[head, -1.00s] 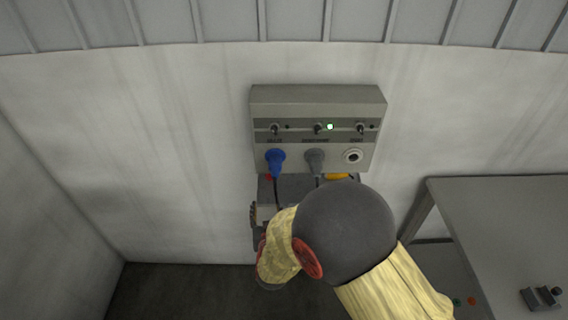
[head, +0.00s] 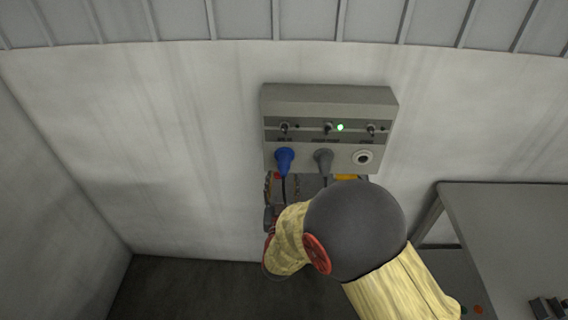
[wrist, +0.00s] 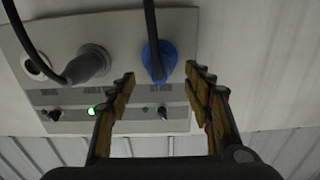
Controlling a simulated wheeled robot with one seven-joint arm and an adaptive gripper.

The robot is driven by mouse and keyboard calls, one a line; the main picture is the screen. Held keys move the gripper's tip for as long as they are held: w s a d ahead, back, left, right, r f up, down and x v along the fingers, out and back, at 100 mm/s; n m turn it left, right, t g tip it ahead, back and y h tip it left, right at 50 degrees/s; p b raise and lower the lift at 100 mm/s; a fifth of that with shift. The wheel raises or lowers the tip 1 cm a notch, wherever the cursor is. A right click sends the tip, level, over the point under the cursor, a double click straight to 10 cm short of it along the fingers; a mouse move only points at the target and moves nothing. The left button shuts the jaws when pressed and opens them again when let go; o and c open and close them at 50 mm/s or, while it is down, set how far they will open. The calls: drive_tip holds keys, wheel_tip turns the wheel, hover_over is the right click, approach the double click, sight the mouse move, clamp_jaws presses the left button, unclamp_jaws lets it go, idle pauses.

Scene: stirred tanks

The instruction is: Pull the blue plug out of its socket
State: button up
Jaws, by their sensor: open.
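The blue plug (head: 284,160) sits in the left socket of the grey wall panel (head: 330,95), with a dark cord hanging from it. The wrist view shows the panel upside down, with the blue plug (wrist: 160,62) near the top middle. My gripper (wrist: 160,74) is open, its two brown-padded fingers spread either side of the line to the plug and holding nothing. In the head view my gripper (head: 282,187) is just below the plug, partly hidden by my arm. Whether a finger touches the plug cannot be told.
A grey plug (head: 323,160) with its own cord sits in the middle socket, close beside the blue one. The right socket (head: 362,157) is empty. A green light (head: 340,127) is lit on the panel. A grey table (head: 500,225) stands at the right.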

sight(284, 165)
drive_tip(key=w+b, duration=0.1)
drive_tip(key=w, duration=0.6)
drive_tip(key=shift+d+f+b, duration=0.15)
drive_tip(key=shift+b, duration=0.2)
drive_tip(key=shift+w, duration=0.5)
drive_tip(key=shift+b, duration=0.65)
drive_tip(key=shift+c, duration=1.4)
clamp_jaws()
drive_tip(key=shift+s, duration=0.15)
drive_tip(key=shift+s, duration=2.9)
